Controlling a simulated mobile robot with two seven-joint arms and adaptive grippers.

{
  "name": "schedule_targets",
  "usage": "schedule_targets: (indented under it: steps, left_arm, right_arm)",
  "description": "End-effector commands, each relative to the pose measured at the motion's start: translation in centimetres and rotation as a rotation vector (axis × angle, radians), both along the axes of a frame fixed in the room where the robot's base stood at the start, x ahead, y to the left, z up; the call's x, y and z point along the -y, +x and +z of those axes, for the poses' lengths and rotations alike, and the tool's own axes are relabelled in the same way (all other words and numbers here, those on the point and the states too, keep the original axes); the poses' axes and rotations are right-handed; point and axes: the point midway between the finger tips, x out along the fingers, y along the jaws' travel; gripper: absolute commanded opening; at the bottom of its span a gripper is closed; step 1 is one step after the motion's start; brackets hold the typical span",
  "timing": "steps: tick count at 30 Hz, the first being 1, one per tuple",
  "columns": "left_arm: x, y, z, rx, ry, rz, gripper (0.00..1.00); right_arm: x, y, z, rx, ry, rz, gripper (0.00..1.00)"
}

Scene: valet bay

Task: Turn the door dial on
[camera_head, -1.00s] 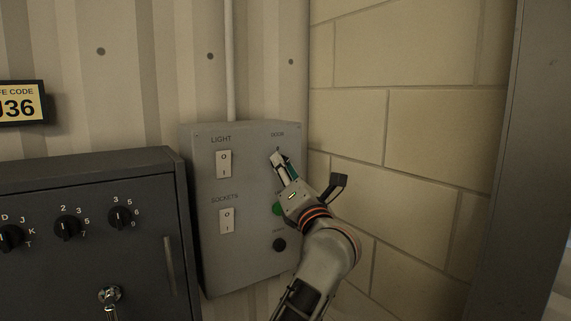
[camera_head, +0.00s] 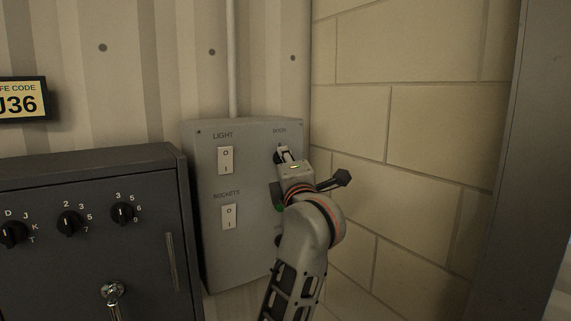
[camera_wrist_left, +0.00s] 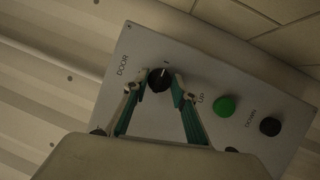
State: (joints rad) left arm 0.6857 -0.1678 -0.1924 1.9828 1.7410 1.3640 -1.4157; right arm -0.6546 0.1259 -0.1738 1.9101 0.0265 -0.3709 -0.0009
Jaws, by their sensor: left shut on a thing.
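The door dial (camera_wrist_left: 159,81) is a round black knob with a white pointer line, on the grey control panel (camera_wrist_left: 140,48) below the word DOOR. In the left wrist view its pointer is directed at a small mark near the picture's top side. My left gripper (camera_wrist_left: 156,88) has its two fingers on either side of the dial and is shut on it. In the head view the left gripper (camera_head: 284,153) covers most of the dial. My right gripper is in neither view.
In the head view, LIGHT (camera_head: 225,160) and SOCKETS (camera_head: 229,216) rocker switches sit left of my arm. The left wrist view shows a green UP button (camera_wrist_left: 224,106) and a black DOWN button (camera_wrist_left: 270,126). A dark safe (camera_head: 80,265) stands left; a block wall (camera_head: 420,130) is right.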

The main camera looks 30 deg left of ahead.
Motion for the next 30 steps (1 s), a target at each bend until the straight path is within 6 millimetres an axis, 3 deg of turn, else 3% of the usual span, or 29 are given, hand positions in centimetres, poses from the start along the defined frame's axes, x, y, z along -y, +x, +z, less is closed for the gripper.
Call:
schedule_targets:
  steps: [15, 16, 17, 30]
  left_arm:
    - [0.01, 0.00, 0.04, -0.016, 0.011, 0.001, 0.05]
    - [0.00, -0.01, 0.04, -0.016, 0.011, 0.001, 0.34]
    - [0.00, -0.01, 0.04, -0.016, 0.011, 0.001, 0.42]
    - [-0.01, -0.01, 0.68, -0.012, 0.010, 0.001, 0.43]
  right_arm:
    - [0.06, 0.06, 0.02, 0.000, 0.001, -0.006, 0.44]
    - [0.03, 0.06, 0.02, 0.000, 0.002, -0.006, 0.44]
    - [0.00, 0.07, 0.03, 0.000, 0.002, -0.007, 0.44]
    - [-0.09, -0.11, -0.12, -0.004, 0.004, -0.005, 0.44]
